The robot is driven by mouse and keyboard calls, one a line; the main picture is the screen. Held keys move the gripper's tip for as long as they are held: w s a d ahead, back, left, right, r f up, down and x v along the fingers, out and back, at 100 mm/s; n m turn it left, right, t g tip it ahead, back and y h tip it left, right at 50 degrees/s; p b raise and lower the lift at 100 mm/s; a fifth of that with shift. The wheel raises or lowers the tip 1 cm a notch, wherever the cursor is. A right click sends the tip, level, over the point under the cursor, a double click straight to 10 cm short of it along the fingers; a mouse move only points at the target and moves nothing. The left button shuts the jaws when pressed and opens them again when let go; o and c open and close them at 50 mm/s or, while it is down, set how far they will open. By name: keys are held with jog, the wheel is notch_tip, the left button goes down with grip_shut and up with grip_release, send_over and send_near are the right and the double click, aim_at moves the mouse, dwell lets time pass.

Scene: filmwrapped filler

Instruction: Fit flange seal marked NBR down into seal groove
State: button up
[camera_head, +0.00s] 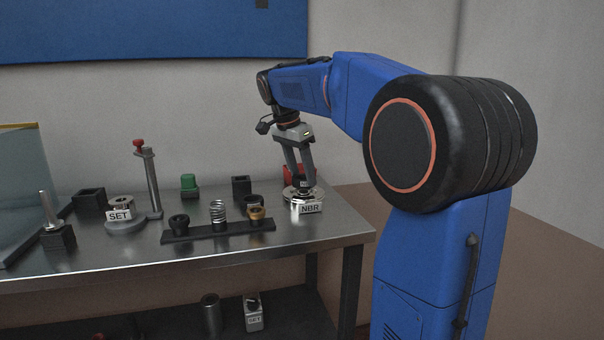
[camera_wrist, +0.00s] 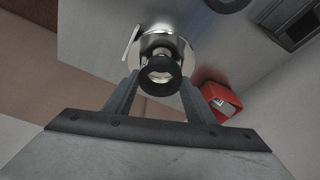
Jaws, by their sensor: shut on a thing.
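My gripper (camera_head: 303,187) points down at the right end of the metal bench. In the wrist view my gripper (camera_wrist: 160,78) has its two fingers closed on either side of a black ring (camera_wrist: 160,90), the seal. A round, shiny metal flange (camera_wrist: 197,46) lies directly under the ring; it also shows in the head view (camera_head: 290,195). A white tag reading NBR (camera_head: 310,208) stands at the flange's front. The ring hides most of the flange's middle, so I cannot tell whether it touches the groove.
A red holder (camera_wrist: 219,100) stands close beside the flange.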

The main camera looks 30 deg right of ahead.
jog(key=shift+f, duration=1.25)
jog(key=o, duration=1.1)
jog(key=v, duration=1.7)
jog(key=shift+a+r, duration=0.1)
jog(key=shift+r, duration=0.15)
